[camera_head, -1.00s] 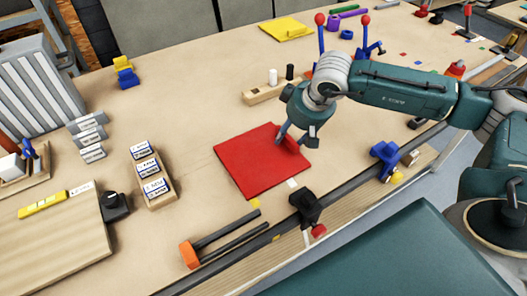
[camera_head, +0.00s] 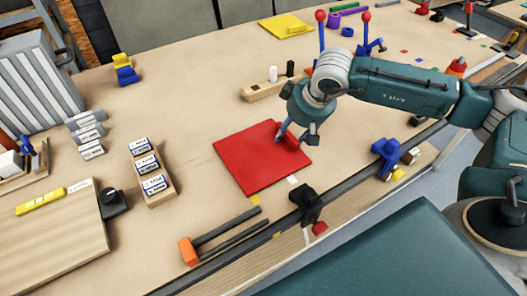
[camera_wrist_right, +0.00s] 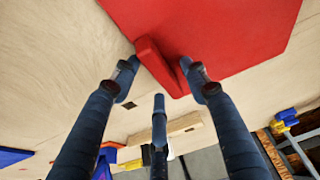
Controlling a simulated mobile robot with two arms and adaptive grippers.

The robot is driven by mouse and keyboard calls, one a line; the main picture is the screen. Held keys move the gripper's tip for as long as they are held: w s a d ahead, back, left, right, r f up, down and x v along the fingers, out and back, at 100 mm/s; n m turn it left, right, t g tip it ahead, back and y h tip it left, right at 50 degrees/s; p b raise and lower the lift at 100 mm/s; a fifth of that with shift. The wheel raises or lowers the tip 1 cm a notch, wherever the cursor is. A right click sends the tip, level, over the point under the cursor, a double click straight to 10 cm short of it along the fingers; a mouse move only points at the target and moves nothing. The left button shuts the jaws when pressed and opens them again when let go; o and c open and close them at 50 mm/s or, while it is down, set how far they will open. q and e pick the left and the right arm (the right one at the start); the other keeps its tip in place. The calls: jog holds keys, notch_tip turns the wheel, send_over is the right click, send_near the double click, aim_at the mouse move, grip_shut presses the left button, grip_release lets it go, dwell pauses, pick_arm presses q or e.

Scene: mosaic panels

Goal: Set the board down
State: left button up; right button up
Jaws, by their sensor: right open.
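The red board (camera_head: 255,160) lies flat on the wooden workbench in the head view, with a raised red grip block near its far right corner. The board also shows in the right wrist view (camera_wrist_right: 215,35), with its red block (camera_wrist_right: 160,65) between the fingertips. My right gripper (camera_head: 292,133) is at that corner of the board; in the right wrist view its fingers (camera_wrist_right: 160,82) are spread open around the block. A gap shows beside the block. My left gripper is not in view.
A clamp (camera_head: 308,203) on the bench's front rail stands close to the board's near right corner. A wooden block with pegs (camera_head: 267,88) is behind the board. A holder with labelled boxes (camera_head: 152,175) stands to the left, with bare bench between.

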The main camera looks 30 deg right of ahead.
grip_shut()
jog(key=shift+r, duration=0.15)
jog(key=shift+w+r+p, duration=0.1)
jog(key=shift+r+p, duration=0.25)
jog(key=shift+p, duration=0.3)
notch_tip(320, 180, up, 20)
jog(key=b, duration=0.3)
jog(key=shift+f, duration=0.25)
